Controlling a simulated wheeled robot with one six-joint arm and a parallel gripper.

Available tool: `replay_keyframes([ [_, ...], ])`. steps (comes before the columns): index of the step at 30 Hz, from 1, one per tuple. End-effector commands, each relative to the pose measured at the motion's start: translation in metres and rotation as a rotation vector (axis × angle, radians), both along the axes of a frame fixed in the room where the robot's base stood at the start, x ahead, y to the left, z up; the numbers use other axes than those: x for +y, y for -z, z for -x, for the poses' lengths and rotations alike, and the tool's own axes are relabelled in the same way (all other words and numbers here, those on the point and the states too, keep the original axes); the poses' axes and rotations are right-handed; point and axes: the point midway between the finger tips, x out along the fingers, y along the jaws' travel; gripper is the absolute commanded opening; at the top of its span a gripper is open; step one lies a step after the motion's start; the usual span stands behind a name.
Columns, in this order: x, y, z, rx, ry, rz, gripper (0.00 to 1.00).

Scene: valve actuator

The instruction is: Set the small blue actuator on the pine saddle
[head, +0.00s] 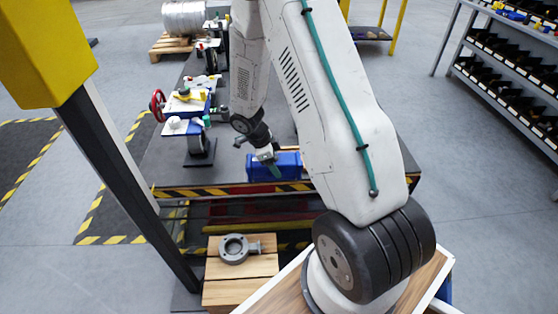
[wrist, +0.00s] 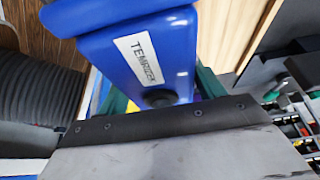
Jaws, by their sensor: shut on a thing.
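A blue actuator (head: 289,163) is at my gripper (head: 273,169) in the head view, above the dark bench's striped front edge. In the wrist view the blue actuator (wrist: 178,55) fills the upper middle, with a white lettered label and a dark round boss. Teal fingers of my gripper (wrist: 160,94) show on both sides of it, shut on it. I cannot clearly make out a saddle. A pale pine surface (wrist: 231,30) lies beyond the actuator in the wrist view. My arm hides part of the bench.
A wooden crate (head: 222,292) with a grey ring-shaped valve body (head: 234,249) on it stands low in front. Several blue-and-white valve units, one with a red handwheel (head: 157,105), stand on the bench's left. A yellow-topped post (head: 130,180) rises at left. Shelves (head: 510,70) stand at right.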

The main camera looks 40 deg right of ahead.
Motion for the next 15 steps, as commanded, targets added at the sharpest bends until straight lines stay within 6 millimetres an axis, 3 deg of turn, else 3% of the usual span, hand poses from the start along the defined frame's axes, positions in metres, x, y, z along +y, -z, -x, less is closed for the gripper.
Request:
replay_keyframes([
  [15, -0.103, 0.009, -0.042, -0.004, -0.002, 0.003, 0.0],
])
